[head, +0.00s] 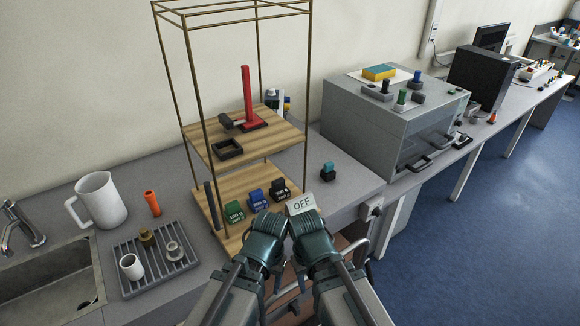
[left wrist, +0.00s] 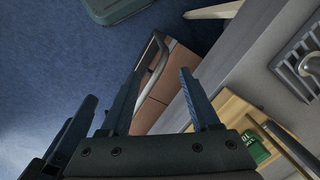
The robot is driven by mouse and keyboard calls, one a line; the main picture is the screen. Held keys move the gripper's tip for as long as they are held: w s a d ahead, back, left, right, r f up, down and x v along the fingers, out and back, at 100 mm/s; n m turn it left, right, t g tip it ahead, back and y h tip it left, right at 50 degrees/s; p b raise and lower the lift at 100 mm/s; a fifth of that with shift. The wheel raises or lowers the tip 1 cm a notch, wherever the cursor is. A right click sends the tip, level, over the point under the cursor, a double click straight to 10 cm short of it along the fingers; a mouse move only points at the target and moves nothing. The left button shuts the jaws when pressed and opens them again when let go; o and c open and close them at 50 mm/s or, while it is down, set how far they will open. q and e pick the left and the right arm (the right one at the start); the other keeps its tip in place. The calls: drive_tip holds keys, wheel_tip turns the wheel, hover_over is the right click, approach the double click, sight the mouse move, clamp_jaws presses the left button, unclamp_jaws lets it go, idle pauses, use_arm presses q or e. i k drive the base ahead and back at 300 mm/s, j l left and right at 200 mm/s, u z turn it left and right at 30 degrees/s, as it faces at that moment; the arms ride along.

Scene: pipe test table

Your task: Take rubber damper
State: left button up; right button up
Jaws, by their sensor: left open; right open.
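I cannot tell for certain which thing is the rubber damper. A dark square open piece (head: 228,149) lies on the upper wooden shelf. A small teal-and-black piece (head: 327,171) stands on the bench right of the rack. My left gripper (head: 264,232) and right gripper (head: 309,230) are side by side at the bottom middle of the head view, before the bench edge; their fingertips are hidden there. In the left wrist view my left gripper (left wrist: 160,78) has its fingers apart with nothing between them.
A brass-framed rack with a lower shelf (head: 232,236) holds green, blue and black labelled blocks. A red post (head: 247,95) stands above. A white jug (head: 98,200), orange piece (head: 152,202) and drying grid (head: 180,263) are left. A grey cabinet (head: 350,110) stands right.

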sight(327, 173)
drive_tip(key=i+l, duration=0.15)
drive_tip(key=l, duration=0.2)
drive_tip(key=i+l, duration=0.2)
drive_tip(key=l, duration=0.15)
drive_tip(key=i+l, duration=0.15)
drive_tip(key=l, duration=0.2)
drive_tip(key=i+l, duration=0.15)
drive_tip(key=l, duration=0.2)
drive_tip(key=i+l, duration=0.2)
drive_tip(key=l, duration=0.15)
drive_tip(key=i+l, duration=0.15)
drive_tip(key=l, duration=0.2)
drive_tip(key=i+l, duration=0.15)
drive_tip(key=l, duration=0.2)
drive_tip(key=i+l+u, duration=0.1)
drive_tip(key=l, duration=0.25)
drive_tip(key=i, duration=0.1)
